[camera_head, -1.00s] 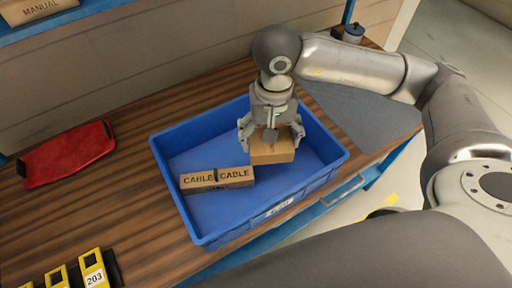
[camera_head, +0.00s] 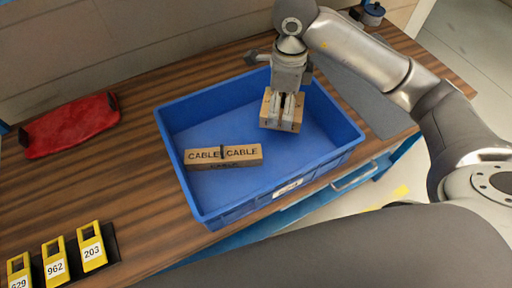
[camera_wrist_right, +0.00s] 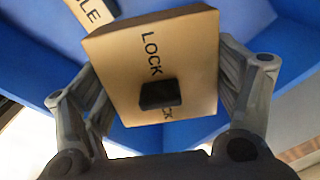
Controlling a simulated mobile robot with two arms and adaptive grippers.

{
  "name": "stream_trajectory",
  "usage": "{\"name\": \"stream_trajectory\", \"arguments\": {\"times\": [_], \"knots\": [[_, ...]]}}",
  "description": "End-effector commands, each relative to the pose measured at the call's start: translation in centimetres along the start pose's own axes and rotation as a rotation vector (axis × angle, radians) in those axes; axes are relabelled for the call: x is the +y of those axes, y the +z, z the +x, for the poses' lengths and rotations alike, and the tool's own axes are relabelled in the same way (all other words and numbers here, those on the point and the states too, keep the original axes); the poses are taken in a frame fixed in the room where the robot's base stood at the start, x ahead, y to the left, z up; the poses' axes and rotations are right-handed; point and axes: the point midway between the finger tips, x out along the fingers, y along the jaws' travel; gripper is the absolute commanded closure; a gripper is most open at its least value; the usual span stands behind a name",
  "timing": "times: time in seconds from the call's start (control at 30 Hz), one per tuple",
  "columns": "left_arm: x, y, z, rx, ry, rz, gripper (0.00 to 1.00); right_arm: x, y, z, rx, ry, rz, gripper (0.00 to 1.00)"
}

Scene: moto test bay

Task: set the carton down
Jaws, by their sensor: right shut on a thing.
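A small tan carton (camera_head: 268,112) is held in my right gripper (camera_head: 287,100), inside the outline of the blue bin, toward its back right. In the right wrist view the carton (camera_wrist_right: 170,50) carries the word LOCK and a black square patch, and the right gripper's fingers (camera_wrist_right: 165,95) are on both its sides. I cannot tell whether the carton touches the bin floor. The blue bin (camera_head: 195,218) stands on the wooden bench. My left gripper is not in view.
A long CABLE carton (camera_head: 222,157) lies in the bin's front left part. A red tray (camera_head: 70,127) and several yellow numbered tags (camera_head: 92,247) are on the bench to the left. The bin floor right of the CABLE carton is clear.

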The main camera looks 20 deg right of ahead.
Motion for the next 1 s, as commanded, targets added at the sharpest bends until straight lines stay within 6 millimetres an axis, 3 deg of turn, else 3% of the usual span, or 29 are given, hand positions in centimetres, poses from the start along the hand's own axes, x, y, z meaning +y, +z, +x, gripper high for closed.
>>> {"name": "stream_trajectory", "arguments": {"times": [0.17,0.5,0.9,1.0], "knots": [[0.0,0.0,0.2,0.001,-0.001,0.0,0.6,-0.2,0.0,0.6,0.002,0.004,0.101,0.5],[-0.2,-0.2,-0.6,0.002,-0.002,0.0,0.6,-0.2,0.0,5.9,0.002,0.004,0.114,0.5],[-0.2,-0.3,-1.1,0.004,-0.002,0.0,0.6,-0.2,0.0,10.1,0.001,0.003,0.113,0.5],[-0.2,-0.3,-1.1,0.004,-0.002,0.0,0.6,-0.3,0.0,10.3,0.0,0.001,0.112,0.5]]}}
